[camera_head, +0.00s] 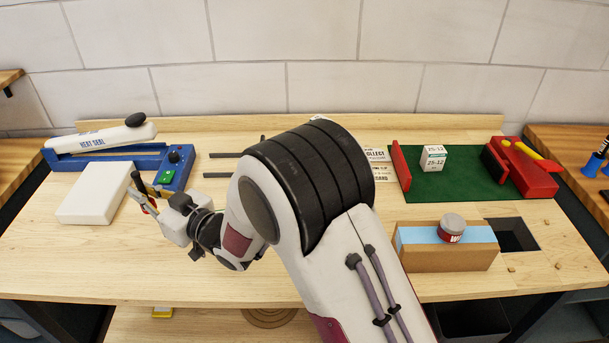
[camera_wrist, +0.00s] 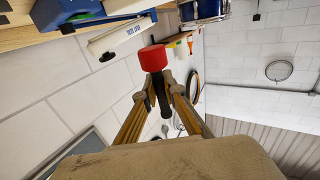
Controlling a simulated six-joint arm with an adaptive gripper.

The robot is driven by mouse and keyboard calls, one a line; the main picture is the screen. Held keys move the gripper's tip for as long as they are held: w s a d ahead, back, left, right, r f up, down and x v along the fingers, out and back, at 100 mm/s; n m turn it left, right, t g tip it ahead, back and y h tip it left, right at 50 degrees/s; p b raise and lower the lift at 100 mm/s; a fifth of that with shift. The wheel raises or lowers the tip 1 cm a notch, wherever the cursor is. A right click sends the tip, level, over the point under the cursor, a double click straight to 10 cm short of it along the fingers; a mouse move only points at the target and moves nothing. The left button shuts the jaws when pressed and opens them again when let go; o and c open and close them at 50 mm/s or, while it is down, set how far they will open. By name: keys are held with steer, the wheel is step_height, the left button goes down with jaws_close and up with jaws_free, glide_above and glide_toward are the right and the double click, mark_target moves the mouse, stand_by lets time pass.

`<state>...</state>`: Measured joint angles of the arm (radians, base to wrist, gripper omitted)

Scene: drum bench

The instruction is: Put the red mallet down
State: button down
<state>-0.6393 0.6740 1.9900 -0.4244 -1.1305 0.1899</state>
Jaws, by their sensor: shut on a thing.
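The red mallet's head (camera_wrist: 153,58) shows in the wrist view between the tips of my gripper (camera_wrist: 163,88). My gripper is shut on the mallet, and a dark handle runs back between the fingers. In the head view my gripper (camera_head: 148,198) is at the left of the bench, in front of the blue heat sealer and by the white block. A small bit of red shows at its fingertips there. Most of the mallet is hidden or too small to make out in that view.
A blue sealer (camera_head: 172,162) with a white lever and a white block (camera_head: 95,192) stand at the left. A green mat (camera_head: 448,182) holds a small white box (camera_head: 432,158). A cardboard box (camera_head: 447,258) bears a round tin (camera_head: 452,228). A square opening (camera_head: 513,234) lies beside it.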

steer(key=w+d+r, duration=0.4)
steer(key=w+d, duration=1.4)
steer(key=d, duration=0.5)
steer(key=w+d, duration=0.3)
steer(key=d, duration=0.5)
steer(key=d+f, duration=0.1)
steer(key=d, duration=2.3)
steer(key=s+d+f, duration=0.2)
steer(key=s+d, duration=0.1)
steer(key=d, duration=0.7)
steer(key=s+d+f+m+t, duration=0.1)
steer(key=s+d+f, duration=0.2)
steer(key=d, duration=0.8)
steer(key=shift+s+d+h, duration=0.15)
steer(key=shift+s+h, duration=0.25)
steer(key=shift+s, duration=0.2)
steer(key=shift+f, duration=3.05)
